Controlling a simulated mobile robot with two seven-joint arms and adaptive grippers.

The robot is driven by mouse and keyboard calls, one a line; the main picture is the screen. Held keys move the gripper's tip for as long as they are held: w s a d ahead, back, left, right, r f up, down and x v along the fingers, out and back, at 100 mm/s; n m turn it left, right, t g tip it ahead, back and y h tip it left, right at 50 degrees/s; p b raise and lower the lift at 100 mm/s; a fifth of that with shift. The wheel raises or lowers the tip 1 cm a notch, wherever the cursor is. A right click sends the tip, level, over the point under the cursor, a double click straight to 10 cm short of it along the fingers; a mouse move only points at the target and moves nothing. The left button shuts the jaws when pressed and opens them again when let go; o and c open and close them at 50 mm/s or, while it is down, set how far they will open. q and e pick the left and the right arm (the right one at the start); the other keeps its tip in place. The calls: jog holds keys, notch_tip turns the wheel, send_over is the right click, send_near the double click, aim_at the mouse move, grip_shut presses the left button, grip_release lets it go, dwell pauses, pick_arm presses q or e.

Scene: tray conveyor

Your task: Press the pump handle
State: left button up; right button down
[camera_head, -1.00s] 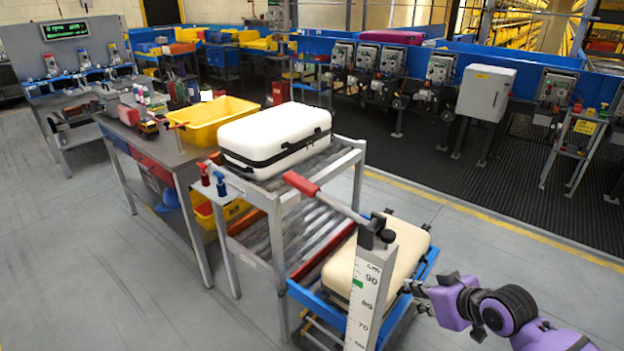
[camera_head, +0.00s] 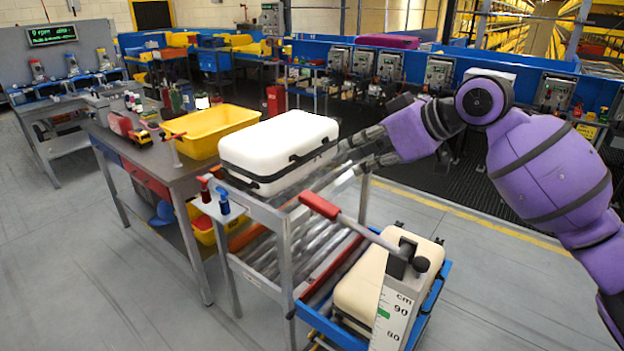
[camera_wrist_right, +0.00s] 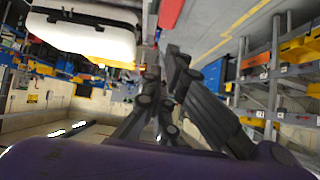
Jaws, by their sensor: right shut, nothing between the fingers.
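The pump handle (camera_head: 320,205) is a red grip on a grey metal lever. The lever slopes up to the left from a black pivot on a post with a white cm scale (camera_head: 392,318). A red bar that looks like the same grip shows at the top of the right wrist view (camera_wrist_right: 171,11). My right gripper (camera_head: 352,152) is shut and empty. It is raised above and slightly right of the red grip, apart from it, beside the white suitcase (camera_head: 262,152). Its dark fingers also show in the right wrist view (camera_wrist_right: 165,82). My left gripper is out of view.
The white suitcase lies on the upper level of a roller rack (camera_head: 288,215). A cream suitcase (camera_head: 372,280) lies on a lower blue-edged platform behind the post. A workbench with a yellow bin (camera_head: 212,128) stands to the left. Floor is free at lower left.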

send_over(322, 201)
notch_tip(322, 201, down, 6)
jog(key=shift+s+r, duration=0.1)
notch_tip(322, 201, down, 2)
jog(key=shift+d+f, duration=0.1)
jog(key=shift+f, duration=0.15)
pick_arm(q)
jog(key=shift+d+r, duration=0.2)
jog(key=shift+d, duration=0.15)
pick_arm(e)
jog(key=shift+f, duration=0.65)
